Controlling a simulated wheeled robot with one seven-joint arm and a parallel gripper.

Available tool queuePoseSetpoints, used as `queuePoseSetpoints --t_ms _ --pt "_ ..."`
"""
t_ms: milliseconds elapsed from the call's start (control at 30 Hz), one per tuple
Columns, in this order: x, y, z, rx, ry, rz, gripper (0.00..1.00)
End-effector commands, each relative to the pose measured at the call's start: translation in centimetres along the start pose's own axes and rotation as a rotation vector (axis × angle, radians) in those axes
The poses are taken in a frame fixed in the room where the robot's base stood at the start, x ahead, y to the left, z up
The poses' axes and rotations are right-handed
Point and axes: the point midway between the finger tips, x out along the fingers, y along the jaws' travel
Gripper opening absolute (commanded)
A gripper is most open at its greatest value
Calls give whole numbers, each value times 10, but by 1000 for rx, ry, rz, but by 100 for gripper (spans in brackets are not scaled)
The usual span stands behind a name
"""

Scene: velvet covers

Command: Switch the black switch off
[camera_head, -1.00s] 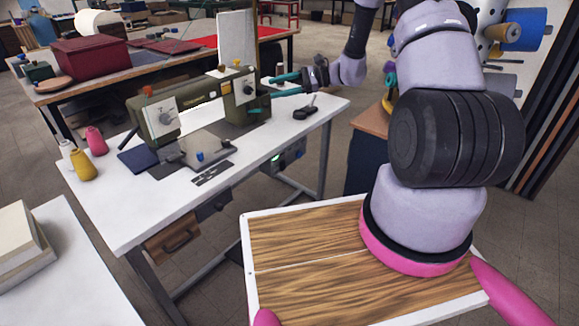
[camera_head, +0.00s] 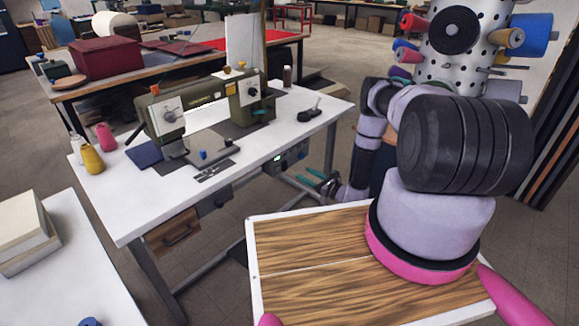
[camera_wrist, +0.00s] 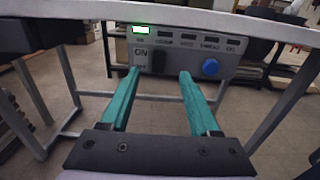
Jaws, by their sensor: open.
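The black switch (camera_wrist: 159,61) sits on a grey control panel (camera_wrist: 186,52) under the sewing table's front edge. "ON" is printed to its left, with another, hard-to-read label below. A green display (camera_wrist: 142,30) is lit above it. The panel also shows in the head view (camera_head: 290,158), where the switch is too small to make out. My gripper (camera_wrist: 160,75) is open and empty, its two teal fingers pointing at the panel with the switch between their tips in the picture. In the head view my gripper (camera_head: 306,177) hangs low, beside the panel's right end.
A blue knob (camera_wrist: 210,67) is on the panel, right of the switch. The white table (camera_head: 130,203) carries a green sewing machine (camera_head: 200,103) and thread spools. Table legs and rails frame the space below. A wooden drawer (camera_head: 173,232) hangs left of the panel.

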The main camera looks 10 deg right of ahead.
Motion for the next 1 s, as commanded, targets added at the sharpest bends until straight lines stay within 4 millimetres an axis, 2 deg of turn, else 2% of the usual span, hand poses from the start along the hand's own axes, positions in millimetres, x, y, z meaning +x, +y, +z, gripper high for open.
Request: queuePoseSetpoints --t_ms 300,500,667,933,967,1000 --pt "60 2 2 -4 -3 7 62" --pt "88 1 1 -4 -1 6 62" --pt "98 1 1 -1 -1 4 62" --pt "99 1 2 -1 -1 4 62" --pt "99 1 2 -1 -1 4 55" --pt "99 1 2 -1 -1 4 40"
